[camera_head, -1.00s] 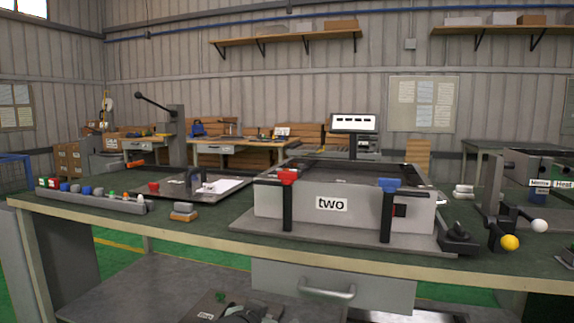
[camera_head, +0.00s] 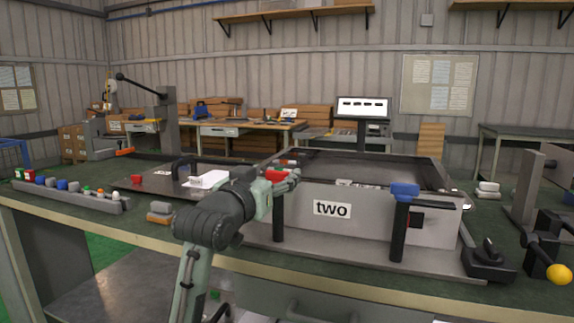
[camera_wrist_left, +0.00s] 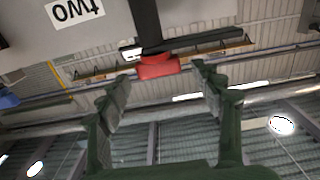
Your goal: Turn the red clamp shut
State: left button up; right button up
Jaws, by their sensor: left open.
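The red clamp (camera_head: 275,176) has a red head on a black upright post at the front left of the box labelled "two" (camera_head: 375,212). My left gripper (camera_head: 287,181) is at the height of the red head and partly covers it in the head view. In the left wrist view, the two fingers (camera_wrist_left: 163,74) are spread apart, with the red head (camera_wrist_left: 157,67) showing in the gap between their tips. Whether they touch it, I cannot tell. A black bar runs sideways from the clamp's top in that view. My right gripper is not in view.
A blue clamp (camera_head: 404,190) on a black post stands at the box's front right, its bar pointing right. A grey rack of coloured pieces (camera_head: 75,193) lies at left.

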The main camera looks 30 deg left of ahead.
pick_arm(q)
jog(key=x, duration=0.6)
jog(key=shift+w, duration=0.15)
jog(key=c, duration=1.5)
grip_shut()
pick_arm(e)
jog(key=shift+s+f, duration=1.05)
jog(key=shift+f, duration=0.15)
